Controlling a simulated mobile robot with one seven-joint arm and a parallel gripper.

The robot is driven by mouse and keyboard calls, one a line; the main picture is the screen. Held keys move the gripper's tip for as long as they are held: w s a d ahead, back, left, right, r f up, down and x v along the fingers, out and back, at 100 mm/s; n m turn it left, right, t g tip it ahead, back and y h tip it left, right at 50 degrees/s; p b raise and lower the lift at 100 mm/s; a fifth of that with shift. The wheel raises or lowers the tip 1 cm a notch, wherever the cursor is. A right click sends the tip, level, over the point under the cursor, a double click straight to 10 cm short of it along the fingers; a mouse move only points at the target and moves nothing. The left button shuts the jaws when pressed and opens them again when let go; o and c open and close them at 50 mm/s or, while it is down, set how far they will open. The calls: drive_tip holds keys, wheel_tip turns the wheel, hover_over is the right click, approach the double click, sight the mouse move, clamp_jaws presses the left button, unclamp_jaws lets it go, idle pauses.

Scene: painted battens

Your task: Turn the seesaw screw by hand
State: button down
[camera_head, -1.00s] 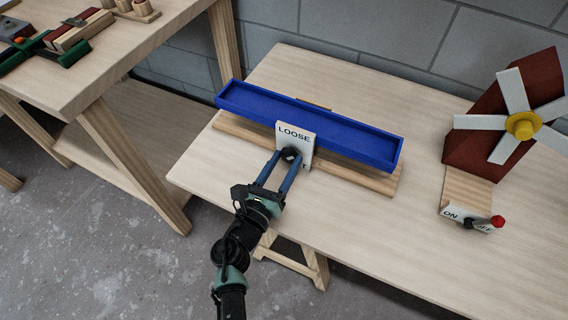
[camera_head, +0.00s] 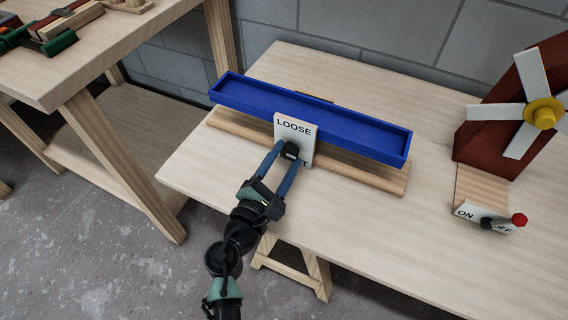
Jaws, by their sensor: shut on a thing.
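The seesaw is a long blue trough (camera_head: 350,132) on a wooden base (camera_head: 232,128), tilted a little down to the right. A white plate (camera_head: 307,133) marked LOOSE stands at its middle front; a lower word is mostly hidden by my fingers. The dark screw knob (camera_head: 291,150) sits on the front of this plate. My gripper (camera_head: 286,155) reaches it from the front, with its two blue fingers shut on the knob, one on each side. The knob's marking cannot be made out.
A windmill with a red-brown body (camera_head: 488,134) and a switch plate (camera_head: 488,221) marked ON and OFF, with a red-tipped lever, stand at the right. Another wooden table (camera_head: 90,70) with objects is at the left. The tabletop (camera_head: 400,235) in front is clear.

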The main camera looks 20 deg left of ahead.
drive_tip(key=m+b, duration=0.2)
drive_tip(key=m, duration=0.1)
drive_tip(key=m+b, duration=0.1)
drive_tip(key=shift+f+m, duration=0.25)
drive_tip(key=shift+m, duration=0.15)
drive_tip(key=m+b, duration=0.3)
drive_tip(key=shift+m, duration=0.3)
drive_tip(key=m+b, duration=0.3)
drive_tip(key=m, duration=0.1)
drive_tip(key=shift+f, duration=0.1)
drive_tip(key=shift+m+b, duration=1.25)
drive_tip(key=shift+m, duration=0.55)
drive_tip(key=shift+c, duration=1.4)
unclamp_jaws()
drive_tip(key=shift+s, duration=0.1)
